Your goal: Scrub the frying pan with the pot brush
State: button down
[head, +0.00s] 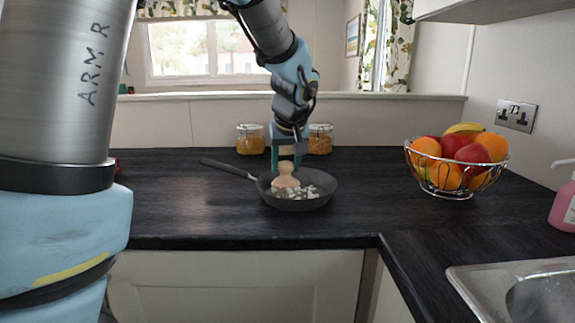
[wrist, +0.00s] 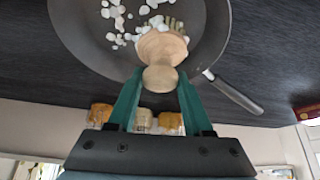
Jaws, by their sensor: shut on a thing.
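The frying pan (head: 324,187) is dark and sits on the black worktop, its handle pointing left in the head view. Several pale bits or suds lie in it, also clear in the wrist view of the pan (wrist: 80,25). The wooden pot brush (head: 286,177) is upright inside the pan, its bristles at the pan floor as far as I can tell. My gripper (head: 286,160) is above the pan and shut on the knob of the brush. In the wrist view the brush (wrist: 160,60) sits between the green fingers of my gripper (wrist: 158,85).
Two jars, left (head: 250,138) and right (head: 320,138), stand behind the pan. A wire fruit bowl (head: 452,190) is to the right. A metal sink (head: 480,285) and a pink bottle (head: 565,207) are at the front right. The worktop left of the pan is mostly clear.

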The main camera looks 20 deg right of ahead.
jog(key=shift+s+a+f+b, duration=0.15)
jog(key=shift+s+b, duration=0.55)
jog(key=shift+s, duration=0.55)
jog(key=shift+w+d+r+p, duration=0.2)
jog(key=shift+w+d, duration=0.1)
jog(key=shift+d, duration=0.4)
jog(key=shift+w+d+r+p, duration=0.1)
jog(key=shift+w+d+p, duration=0.15)
jog(key=shift+d, duration=0.4)
notch_tip(320, 180, up, 8)
jog(key=p, duration=0.5)
jog(key=shift+r, duration=0.2)
